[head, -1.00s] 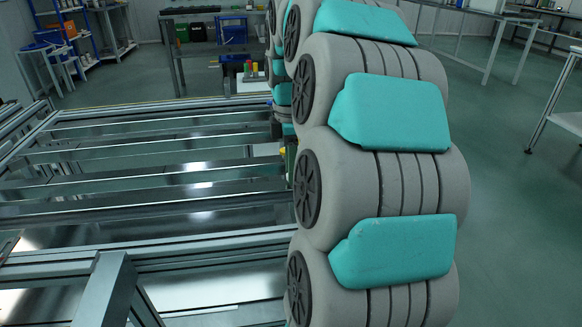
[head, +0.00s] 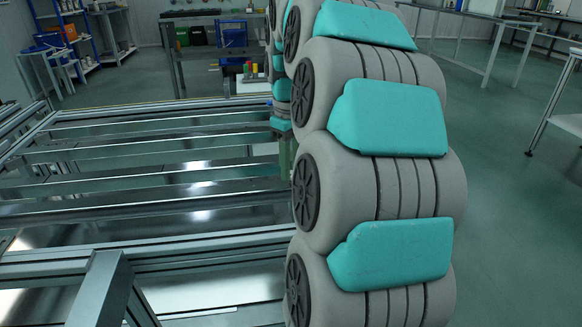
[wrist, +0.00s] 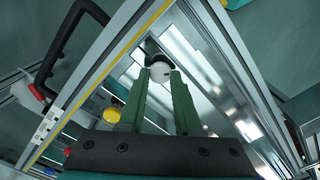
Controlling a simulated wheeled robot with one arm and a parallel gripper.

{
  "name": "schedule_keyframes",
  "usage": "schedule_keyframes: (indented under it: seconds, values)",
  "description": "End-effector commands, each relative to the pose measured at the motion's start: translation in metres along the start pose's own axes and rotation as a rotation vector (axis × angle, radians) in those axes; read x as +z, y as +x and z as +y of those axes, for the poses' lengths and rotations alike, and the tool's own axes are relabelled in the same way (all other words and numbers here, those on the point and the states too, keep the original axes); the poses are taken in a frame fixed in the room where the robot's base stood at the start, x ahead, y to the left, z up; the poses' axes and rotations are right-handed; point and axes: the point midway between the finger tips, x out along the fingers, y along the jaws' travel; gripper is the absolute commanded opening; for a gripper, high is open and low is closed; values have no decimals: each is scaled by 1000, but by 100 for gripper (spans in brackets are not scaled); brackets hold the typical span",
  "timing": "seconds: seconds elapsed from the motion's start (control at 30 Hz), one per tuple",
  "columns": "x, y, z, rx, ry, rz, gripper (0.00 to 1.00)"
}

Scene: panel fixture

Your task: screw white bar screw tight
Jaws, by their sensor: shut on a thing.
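In the wrist view, my gripper (wrist: 162,76) has two dark green fingers. They close on a small white, rounded piece with a dark mark, which looks like the white bar screw (wrist: 160,70). It sits between the fingertips, over the metal frame's rails. The fingers hide its lower sides, and I cannot tell how far it is seated. In the head view my own arm hides the screw and most of the gripper; only a little green shows beside the frame (head: 150,213).
In the wrist view, a black handle (wrist: 66,52) rises at the upper left, with a yellow round object (wrist: 112,115) below. In the head view, parallel metal rails fill the left, a workbench (head: 205,20) stands behind, and open floor (head: 505,210) lies right.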

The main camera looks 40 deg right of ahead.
Motion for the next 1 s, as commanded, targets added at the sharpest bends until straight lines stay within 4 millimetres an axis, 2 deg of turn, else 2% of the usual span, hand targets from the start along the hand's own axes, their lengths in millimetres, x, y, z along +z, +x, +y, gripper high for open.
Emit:
schedule_keyframes:
  seconds: [1.0]
  values:
    - [2,0,3,0,967,-1,0]
